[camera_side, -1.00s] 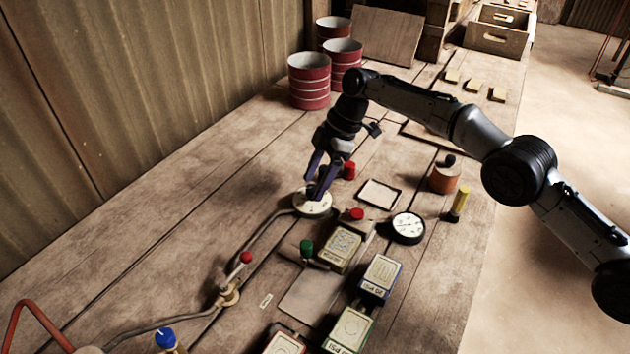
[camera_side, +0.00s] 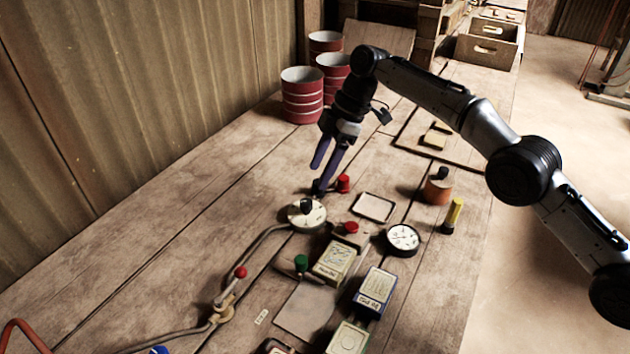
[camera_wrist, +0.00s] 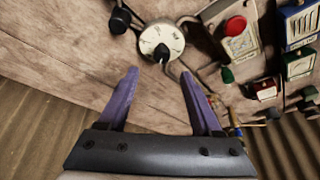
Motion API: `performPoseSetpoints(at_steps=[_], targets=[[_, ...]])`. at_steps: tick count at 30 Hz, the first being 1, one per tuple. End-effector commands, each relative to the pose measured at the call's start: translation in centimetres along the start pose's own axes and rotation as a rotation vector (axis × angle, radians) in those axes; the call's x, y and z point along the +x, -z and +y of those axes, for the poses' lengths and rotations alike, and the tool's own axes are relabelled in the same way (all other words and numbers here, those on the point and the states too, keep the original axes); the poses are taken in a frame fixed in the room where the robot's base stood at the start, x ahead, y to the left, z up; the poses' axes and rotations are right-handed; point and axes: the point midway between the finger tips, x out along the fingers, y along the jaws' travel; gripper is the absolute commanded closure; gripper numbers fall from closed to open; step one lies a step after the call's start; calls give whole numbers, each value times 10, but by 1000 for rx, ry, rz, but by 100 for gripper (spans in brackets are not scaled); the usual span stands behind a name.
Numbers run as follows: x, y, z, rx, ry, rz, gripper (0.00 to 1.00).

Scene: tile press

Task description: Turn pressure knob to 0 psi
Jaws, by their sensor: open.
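The pressure knob is a small black knob (camera_side: 306,205) on a round white dial (camera_side: 318,217) fixed to the bench. In the wrist view, the dial (camera_wrist: 152,38) shows dark markings, too small to read, and the knob (camera_wrist: 162,53) sits near its lower edge. My gripper (camera_side: 316,180) has purple fingers, open and empty, above and just behind the knob in the side view. In the wrist view, the gripper (camera_wrist: 160,73) has its fingertips apart, with the dial beyond the gap. A white round gauge (camera_side: 403,237) stands to the right; its reading is unclear.
A red knob (camera_side: 343,183) is close behind the dial, near the fingers. A hose (camera_side: 262,238) runs from the dial to a red-tipped valve (camera_side: 240,272). Labelled blocks (camera_side: 335,262) stand in front right. Red cans (camera_side: 302,97) stand at the back. Bench left of the dial is clear.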

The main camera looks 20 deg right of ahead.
Motion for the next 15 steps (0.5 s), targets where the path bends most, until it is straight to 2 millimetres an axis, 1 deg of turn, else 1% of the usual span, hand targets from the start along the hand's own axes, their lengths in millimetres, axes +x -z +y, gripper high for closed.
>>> performPoseSetpoints(at_steps=[2, 5, 6, 8, 12, 15], targets=[[3, -4, 5, 131, -20, -13, 34], [10, -16, 12, 358, -60, -49, 34], [10, -20, 14, 452, -82, -63, 34], [11, -24, 16, 587, -119, -82, 34], [10, -27, 14, 875, -220, -111, 34], [6, -25, 10, 1062, -306, -113, 34]])
